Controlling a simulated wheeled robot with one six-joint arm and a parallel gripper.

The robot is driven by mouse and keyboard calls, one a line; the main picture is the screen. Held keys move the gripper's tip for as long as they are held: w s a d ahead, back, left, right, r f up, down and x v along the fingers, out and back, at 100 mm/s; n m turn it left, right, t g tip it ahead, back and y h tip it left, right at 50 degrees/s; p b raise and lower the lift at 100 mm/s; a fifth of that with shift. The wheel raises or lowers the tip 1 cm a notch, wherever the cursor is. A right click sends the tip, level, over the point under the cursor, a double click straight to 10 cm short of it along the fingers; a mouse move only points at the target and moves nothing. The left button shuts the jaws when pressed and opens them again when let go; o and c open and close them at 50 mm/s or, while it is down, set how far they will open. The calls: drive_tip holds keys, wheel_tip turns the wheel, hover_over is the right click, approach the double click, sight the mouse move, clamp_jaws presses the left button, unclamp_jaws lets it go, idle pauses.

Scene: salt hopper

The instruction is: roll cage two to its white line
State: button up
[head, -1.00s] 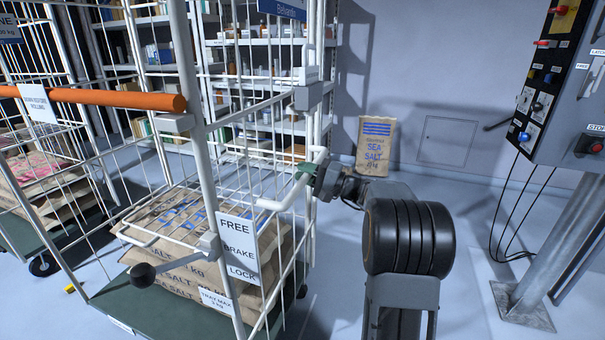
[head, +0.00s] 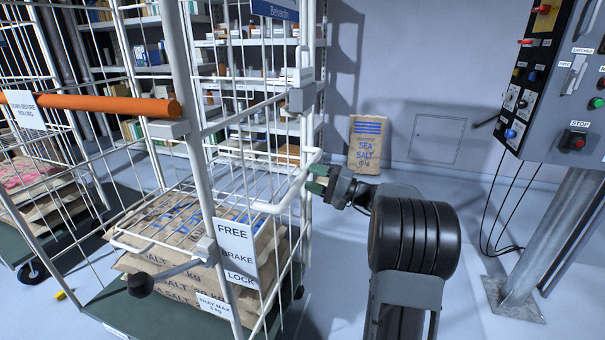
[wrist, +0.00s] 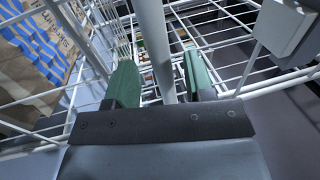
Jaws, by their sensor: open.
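A white wire cage (head: 194,120) stands close in front, loaded with stacked salt sacks (head: 160,290). I see no number on it, so I cannot tell if it is cage two. A black-knobbed lever (head: 140,285) points left and slightly down from beside a FREE/BRAKE/LOCK plate (head: 237,252). My gripper (head: 317,180) is open at the cage's right side, by the white looped handle (head: 275,207). In the wrist view, the green fingers of my gripper (wrist: 163,85) stand either side of a white bar (wrist: 153,40); contact is unclear. No white line shows on the floor.
An orange bar (head: 95,105) crosses the near cage. Another loaded cage (head: 35,180) stands left. Shelves (head: 240,75) and a lone salt sack (head: 366,145) are behind. A control box (head: 550,75) on a post (head: 550,240) stands right.

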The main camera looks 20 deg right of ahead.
drive_tip(key=v, duration=0.9)
drive_tip(key=shift+p, duration=0.4)
drive_tip(key=shift+f, duration=0.1)
